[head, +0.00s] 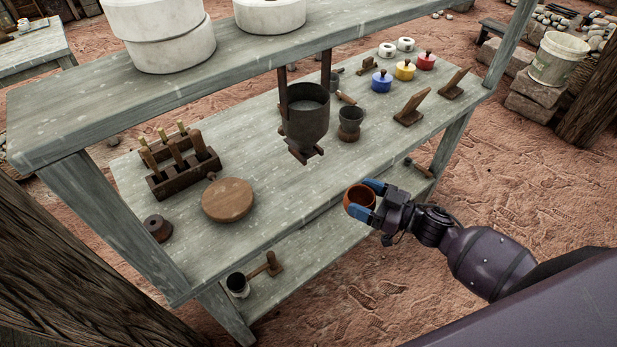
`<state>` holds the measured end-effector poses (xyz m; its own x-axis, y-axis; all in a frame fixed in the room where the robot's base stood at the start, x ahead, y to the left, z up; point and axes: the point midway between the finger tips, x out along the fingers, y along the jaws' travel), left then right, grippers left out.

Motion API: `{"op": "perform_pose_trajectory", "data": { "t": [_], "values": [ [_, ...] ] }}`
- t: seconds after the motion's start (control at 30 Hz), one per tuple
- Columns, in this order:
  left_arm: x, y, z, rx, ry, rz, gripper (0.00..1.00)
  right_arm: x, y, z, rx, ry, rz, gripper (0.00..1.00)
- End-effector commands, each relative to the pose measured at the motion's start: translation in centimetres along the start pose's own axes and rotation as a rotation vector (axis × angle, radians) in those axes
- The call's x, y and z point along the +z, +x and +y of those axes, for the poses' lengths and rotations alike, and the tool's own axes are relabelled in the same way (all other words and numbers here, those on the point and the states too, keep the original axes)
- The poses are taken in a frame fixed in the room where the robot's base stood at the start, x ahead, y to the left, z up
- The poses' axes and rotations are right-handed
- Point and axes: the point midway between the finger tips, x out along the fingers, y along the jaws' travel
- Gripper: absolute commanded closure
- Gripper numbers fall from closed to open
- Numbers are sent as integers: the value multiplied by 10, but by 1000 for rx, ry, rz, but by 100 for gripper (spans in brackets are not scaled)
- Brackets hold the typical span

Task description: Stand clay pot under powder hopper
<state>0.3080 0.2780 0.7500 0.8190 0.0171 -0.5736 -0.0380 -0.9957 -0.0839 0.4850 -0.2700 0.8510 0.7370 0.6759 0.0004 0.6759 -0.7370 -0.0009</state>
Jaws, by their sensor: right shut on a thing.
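My right gripper (370,203), with blue fingertips, is shut on a small orange-brown clay pot (356,193) near the front edge of the table, at the middle right. The pot's dark open mouth faces up, slightly tilted toward me. The dark powder hopper (307,128) hangs by two straps below the upper shelf, over the table, behind and left of the pot. Its narrow outlet points down, and the spot under it looks bare. The pot is apart from the hopper. My left gripper is not in view.
On the table (275,215) stand a tool rack (180,172), a round wooden board (228,200), a dark cup (350,123) right of the hopper, wooden stands (411,108) and coloured lidded pots (404,70).

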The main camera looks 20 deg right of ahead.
Motion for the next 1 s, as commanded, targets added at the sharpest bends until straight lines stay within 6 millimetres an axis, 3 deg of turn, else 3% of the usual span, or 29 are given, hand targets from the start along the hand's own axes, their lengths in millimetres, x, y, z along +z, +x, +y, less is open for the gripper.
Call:
{"op": "perform_pose_trajectory", "data": {
  "t": [0.1,0.4,0.77,1.0],
  "values": [
    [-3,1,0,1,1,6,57,-2,28,0,-1,-2,5,59],
    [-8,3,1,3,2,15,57,-1,89,0,0,-1,3,59],
    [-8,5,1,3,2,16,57,-1,115,0,1,-1,2,59],
    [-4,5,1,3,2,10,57,0,148,0,0,-2,1,59]
  ]
}}
